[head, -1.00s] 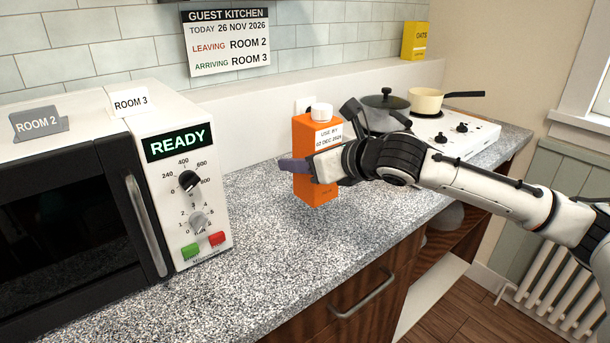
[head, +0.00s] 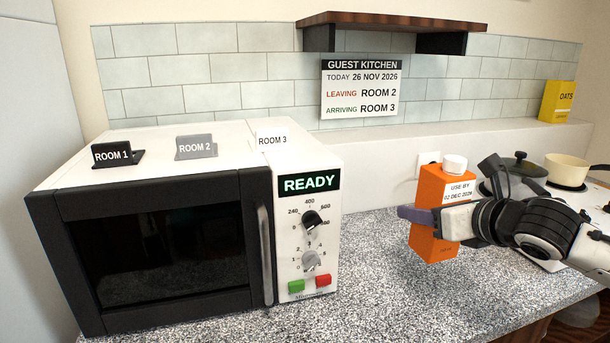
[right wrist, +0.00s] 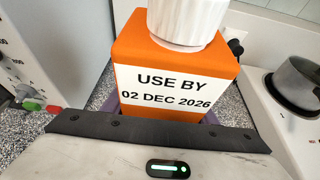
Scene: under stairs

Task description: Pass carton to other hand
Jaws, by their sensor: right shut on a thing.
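An orange carton (head: 428,240) with a white cap and a white label is upright in front of the tiled wall, right of the microwave. My right gripper (head: 437,219) is shut around its middle, coming from the right. In the right wrist view the carton (right wrist: 140,50) fills the space past the gripper, and its label reads "USE BY 02 DEC 2026". I cannot tell whether the carton's base touches the worktop. My left gripper is in neither view.
A microwave (head: 258,200) showing READY stands at left, with ROOM 1 (head: 115,155), ROOM 2 (head: 196,147) and ROOM 3 (head: 272,141) tags on top. Pots stand behind my right arm. The speckled worktop (head: 375,285) is clear between microwave and carton.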

